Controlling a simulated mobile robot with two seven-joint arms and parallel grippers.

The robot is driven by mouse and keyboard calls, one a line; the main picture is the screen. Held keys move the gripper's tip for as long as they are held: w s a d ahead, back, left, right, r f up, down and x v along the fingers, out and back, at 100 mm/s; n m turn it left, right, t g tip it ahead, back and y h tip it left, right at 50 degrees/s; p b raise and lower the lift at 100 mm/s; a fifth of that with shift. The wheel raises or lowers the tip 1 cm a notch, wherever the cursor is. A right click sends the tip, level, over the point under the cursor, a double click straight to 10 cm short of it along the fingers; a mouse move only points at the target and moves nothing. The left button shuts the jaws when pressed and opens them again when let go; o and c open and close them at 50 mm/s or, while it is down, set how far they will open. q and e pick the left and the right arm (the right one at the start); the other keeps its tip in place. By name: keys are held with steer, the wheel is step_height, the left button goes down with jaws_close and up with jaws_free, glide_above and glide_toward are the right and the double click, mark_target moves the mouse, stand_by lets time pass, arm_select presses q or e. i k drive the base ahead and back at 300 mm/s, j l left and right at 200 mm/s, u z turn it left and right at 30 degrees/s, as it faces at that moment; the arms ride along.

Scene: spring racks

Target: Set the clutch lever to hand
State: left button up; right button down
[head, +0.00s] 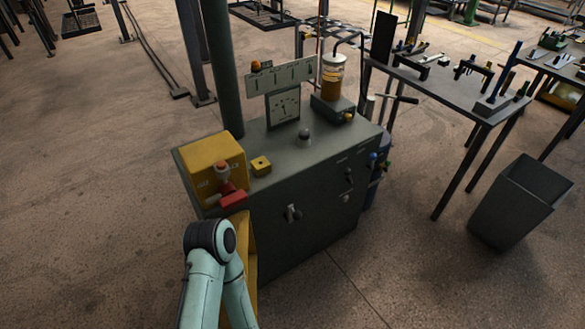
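A dark grey machine cabinet (265,244) stands in the middle of the head view. Its front has a pale-handled lever (292,213) at the left and a smaller dark lever (349,177) further right. Small labels beside them are too small to read, so I cannot tell which is the clutch lever or how it is set. A teal link of my arm rises from the bottom edge and bends at a dark joint by the cabinet's left front corner. Neither gripper shows.
A yellow box (212,160) with a red handle (234,199) sits on the cabinet's left end. A dial gauge (284,107) and an oil jar (332,82) stand at its back. A tool table (455,90) and a grey bin (519,203) are at right. Floor in front is clear.

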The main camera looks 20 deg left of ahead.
mark_target(347, 171)
steer(key=i+u, duration=0.2)
steer(key=u, duration=0.25)
steer(key=i+u, duration=0.25)
steer(key=u, duration=0.2)
steer(key=i+l+u, duration=0.1)
steer(key=u, duration=0.3)
steer(key=i+l+u, duration=0.2)
steer(key=u, duration=0.25)
steer(key=i, duration=0.05)
